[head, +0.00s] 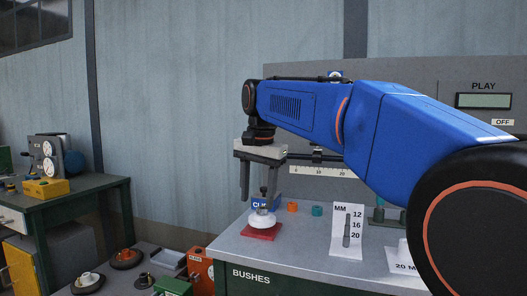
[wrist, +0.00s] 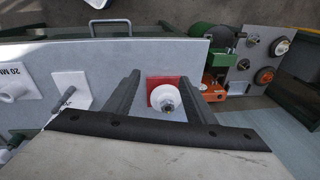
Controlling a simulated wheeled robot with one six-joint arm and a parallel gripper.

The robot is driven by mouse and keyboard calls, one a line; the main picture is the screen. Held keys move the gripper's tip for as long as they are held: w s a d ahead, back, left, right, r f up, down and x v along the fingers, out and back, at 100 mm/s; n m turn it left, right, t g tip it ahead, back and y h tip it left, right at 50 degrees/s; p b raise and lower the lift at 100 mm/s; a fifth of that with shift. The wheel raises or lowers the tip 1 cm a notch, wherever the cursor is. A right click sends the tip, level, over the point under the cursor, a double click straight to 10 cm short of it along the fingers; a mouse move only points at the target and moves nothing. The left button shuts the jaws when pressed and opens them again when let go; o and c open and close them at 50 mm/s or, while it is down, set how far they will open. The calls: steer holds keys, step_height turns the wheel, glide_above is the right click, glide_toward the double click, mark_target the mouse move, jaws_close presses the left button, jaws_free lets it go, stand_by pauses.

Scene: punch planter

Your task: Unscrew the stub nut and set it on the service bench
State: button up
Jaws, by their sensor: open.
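My gripper (head: 258,190) points straight down with its two fingers apart, over the near left part of the grey-topped bench marked BUSHES (head: 310,268). Below it a white round, flanged piece (head: 262,219) with a metal stub on top stands on a red square pad (head: 258,233). In the wrist view my gripper (wrist: 163,85) frames the white piece (wrist: 160,94) between its fingers, with a visible gap on each side. A grey metal nut-like part (wrist: 168,104) sits at its centre; its threads are too small to tell. Nothing is held.
Small orange (head: 292,207) and teal (head: 317,211) bushes lie behind. A green bench (head: 75,210) with gauges stands at left. Orange and green boxes sit lower, between the benches.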

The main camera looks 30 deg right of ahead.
mark_target(263, 209)
steer(key=w+d+r+m+g, duration=0.2)
steer(key=w+d+r+m, duration=0.65)
steer(key=w+r, duration=0.2)
steer(key=f, duration=1.8)
steer(key=shift+w+d+f, duration=0.1)
steer(key=shift+w+d, duration=0.05)
steer(key=shift+w, duration=0.05)
